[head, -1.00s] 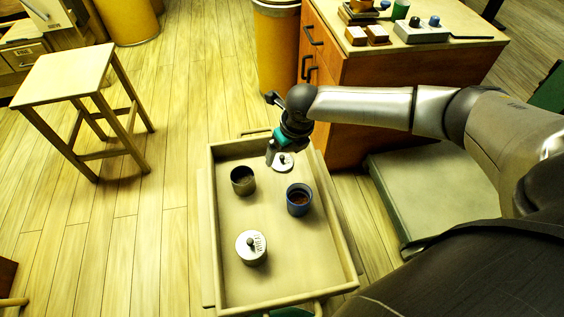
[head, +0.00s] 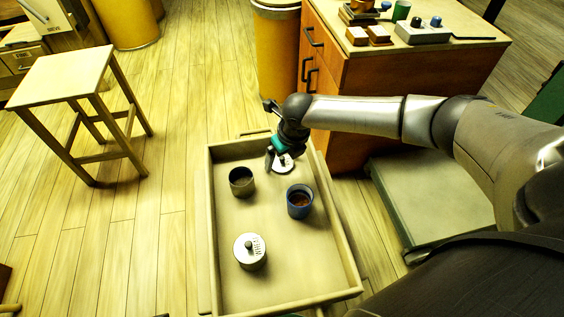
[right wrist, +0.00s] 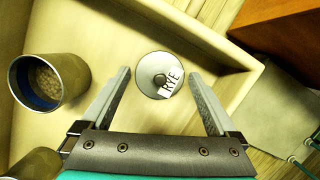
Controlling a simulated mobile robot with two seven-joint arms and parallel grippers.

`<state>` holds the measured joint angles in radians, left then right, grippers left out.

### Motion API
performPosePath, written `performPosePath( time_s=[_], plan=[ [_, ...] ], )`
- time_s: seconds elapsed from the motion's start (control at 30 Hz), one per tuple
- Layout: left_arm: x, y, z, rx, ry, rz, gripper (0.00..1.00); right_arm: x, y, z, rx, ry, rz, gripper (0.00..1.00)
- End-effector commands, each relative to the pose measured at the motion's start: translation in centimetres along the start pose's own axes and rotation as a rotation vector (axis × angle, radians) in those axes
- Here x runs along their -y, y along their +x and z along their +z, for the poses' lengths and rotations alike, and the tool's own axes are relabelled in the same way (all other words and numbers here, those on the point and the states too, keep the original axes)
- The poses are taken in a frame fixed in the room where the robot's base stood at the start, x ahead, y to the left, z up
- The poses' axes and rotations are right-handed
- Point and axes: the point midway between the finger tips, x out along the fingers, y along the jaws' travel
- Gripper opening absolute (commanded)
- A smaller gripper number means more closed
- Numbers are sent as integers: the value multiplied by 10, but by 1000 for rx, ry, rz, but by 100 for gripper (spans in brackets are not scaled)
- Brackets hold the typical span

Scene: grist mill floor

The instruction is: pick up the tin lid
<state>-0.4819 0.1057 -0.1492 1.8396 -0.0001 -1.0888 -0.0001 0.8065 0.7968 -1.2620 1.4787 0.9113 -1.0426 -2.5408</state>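The tin lid (head: 285,166) is a round silver disc with a dark knob, lying at the far end of the tray (head: 268,297). In the right wrist view the lid (right wrist: 149,64) carries a white label reading RYE. My right gripper (head: 274,160) is just above it and partly hides it in the head view. In the right wrist view the gripper (right wrist: 160,74) is open, its fingers on either side of the lid with nothing held between them.
A dark open tin (head: 241,183) and a blue open tin (head: 299,204) stand nearby in the tray. A lidded silver tin (head: 250,256) stands at the near end. A wooden cabinet (head: 375,110) is right behind the tray; a stool (head: 65,78) stands left.

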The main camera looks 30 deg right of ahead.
Motion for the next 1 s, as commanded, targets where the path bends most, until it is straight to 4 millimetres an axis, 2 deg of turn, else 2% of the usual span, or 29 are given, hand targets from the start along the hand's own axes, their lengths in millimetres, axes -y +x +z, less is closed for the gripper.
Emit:
performPosePath(
  time_s=[0.07, 0.57, 1.0],
  plan=[
    [0, 0, 0, 0, 0, 0, 98, 0, 0, 0, 0, 0, 0, 84],
    [0, 0, 0, 0, 0, 0, 98, 0, 0, 0, 0, 0, 0, 28],
    [0, 0, 2, 2, 0, 0, 98, 0, -6, 2, 1, 0, 0, 26]
  ],
)
